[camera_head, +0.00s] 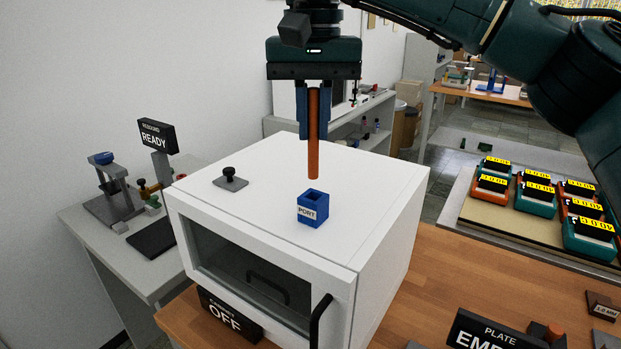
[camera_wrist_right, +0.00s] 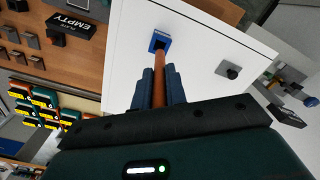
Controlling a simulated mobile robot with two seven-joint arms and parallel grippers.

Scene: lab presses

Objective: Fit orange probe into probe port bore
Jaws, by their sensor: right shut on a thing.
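My right gripper (camera_head: 313,112) is shut on the orange probe (camera_head: 313,150) and holds it upright above the white cabinet. The blue probe port (camera_head: 313,208), labelled PORT, stands on the cabinet top with its dark square bore facing up. The probe's lower tip is a little above the port in the head view, apart from it. In the right wrist view the probe (camera_wrist_right: 160,68) runs from between the blue fingers toward the port (camera_wrist_right: 157,37), and its tip overlaps the port's edge there. My left gripper is in neither view.
The white cabinet (camera_head: 392,222) has a black knob (camera_head: 230,178) on top and a glass door with a black handle. Its sign (camera_head: 225,316) reads OFF. A READY sign (camera_head: 156,136) stands left. Several orange and teal devices sit on a tray at right.

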